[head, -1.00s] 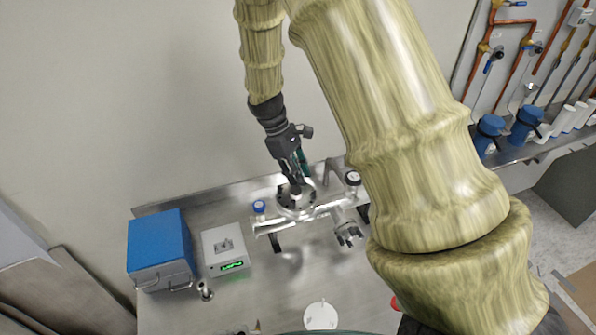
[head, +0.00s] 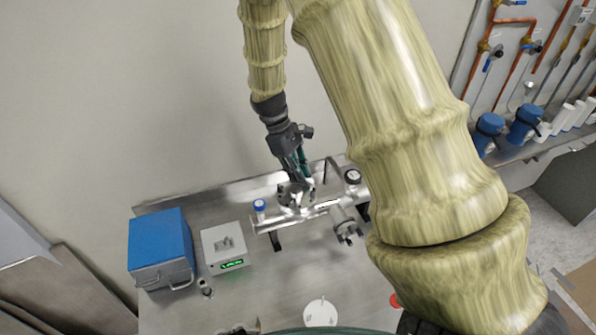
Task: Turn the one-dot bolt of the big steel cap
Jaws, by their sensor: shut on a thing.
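The big steel cap (head: 296,207) sits on the steel pipe body in the middle of the bench, partly hidden by my gripper. My gripper (head: 297,187) points down onto the cap from above, with its fingertips at the cap's top. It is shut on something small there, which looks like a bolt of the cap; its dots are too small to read. A dark green part (head: 302,160) shows beside the fingers.
A blue box (head: 160,250) and a grey meter (head: 223,246) with a green display stand left. A white disc (head: 320,313) lies in front.

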